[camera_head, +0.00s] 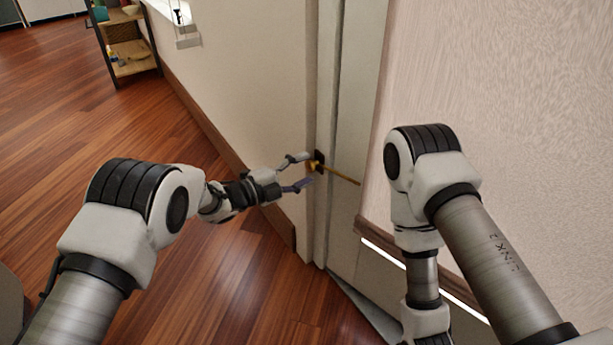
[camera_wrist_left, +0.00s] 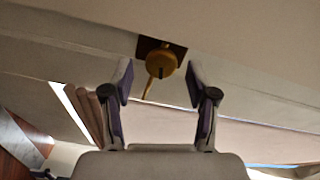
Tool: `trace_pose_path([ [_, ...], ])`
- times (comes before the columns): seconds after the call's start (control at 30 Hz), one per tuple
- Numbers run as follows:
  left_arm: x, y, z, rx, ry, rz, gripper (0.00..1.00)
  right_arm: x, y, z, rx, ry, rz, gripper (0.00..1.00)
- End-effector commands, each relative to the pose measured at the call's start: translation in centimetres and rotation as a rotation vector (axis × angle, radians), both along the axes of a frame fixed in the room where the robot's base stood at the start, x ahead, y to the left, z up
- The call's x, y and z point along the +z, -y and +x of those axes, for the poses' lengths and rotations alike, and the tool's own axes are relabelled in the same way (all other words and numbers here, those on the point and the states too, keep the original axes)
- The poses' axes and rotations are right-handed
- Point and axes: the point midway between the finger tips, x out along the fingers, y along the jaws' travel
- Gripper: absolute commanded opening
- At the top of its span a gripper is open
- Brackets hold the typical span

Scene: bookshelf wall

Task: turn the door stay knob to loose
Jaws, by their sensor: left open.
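The brass door stay knob (camera_wrist_left: 161,63) sits on a dark square plate (camera_wrist_left: 176,48) in the left wrist view. It carries a short dark mark, and a thin brass rod (camera_wrist_left: 148,88) runs from it. In the head view the knob (camera_head: 313,166) is small, partly hidden by a finger, and the rod (camera_head: 342,177) reaches right across the door frame. My left gripper (camera_head: 305,170) is open, its fingertips close to the knob. In the left wrist view its fingers (camera_wrist_left: 160,76) stand apart on either side of the knob, with gaps showing. My right gripper is out of view.
A pale wall with a wooden baseboard (camera_head: 215,125) runs along the left of the door frame (camera_head: 325,100). Another wall (camera_head: 500,90) stands close on the right, by my right arm. A wooden shelf (camera_head: 130,52) is far back left. The wooden floor (camera_head: 60,130) is clear.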

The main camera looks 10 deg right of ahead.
Motion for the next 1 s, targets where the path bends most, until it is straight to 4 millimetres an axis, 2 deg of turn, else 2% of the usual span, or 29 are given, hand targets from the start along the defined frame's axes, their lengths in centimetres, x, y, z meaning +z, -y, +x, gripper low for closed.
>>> trace_pose_path([
  [0.03, -0.3, 0.6, 0.2, 0.0, 0.003, -0.001, 0.58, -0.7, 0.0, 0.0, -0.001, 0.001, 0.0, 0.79],
  [0.13, -0.1, 1.3, 0.5, 0.001, 0.0, -0.001, 0.58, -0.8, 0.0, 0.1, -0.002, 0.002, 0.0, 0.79],
  [0.33, 0.1, 1.4, 0.5, 0.002, -0.002, -0.001, 0.58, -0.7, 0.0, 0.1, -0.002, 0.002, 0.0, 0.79],
  [0.37, 0.1, 1.4, 0.5, 0.002, -0.002, -0.001, 0.55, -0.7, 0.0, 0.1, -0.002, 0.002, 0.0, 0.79],
  [0.5, 0.1, 1.3, 0.5, 0.002, -0.002, -0.001, 0.05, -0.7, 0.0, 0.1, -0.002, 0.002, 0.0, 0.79],
  [0.53, 0.1, 1.3, 0.5, 0.002, -0.002, -0.001, 0.0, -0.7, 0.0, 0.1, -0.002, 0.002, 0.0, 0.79],
  [0.67, 0.1, 1.3, 0.5, 0.002, -0.005, -0.002, 0.0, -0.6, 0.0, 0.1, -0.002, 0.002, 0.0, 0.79],
  [0.8, 0.4, 1.3, 0.5, 0.002, -0.095, -0.034, 0.0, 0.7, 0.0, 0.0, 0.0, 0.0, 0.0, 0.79],
  [1.0, 0.1, 1.3, 0.5, 0.001, -0.119, -0.044, 0.0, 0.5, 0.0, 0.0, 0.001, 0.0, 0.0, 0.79],
])
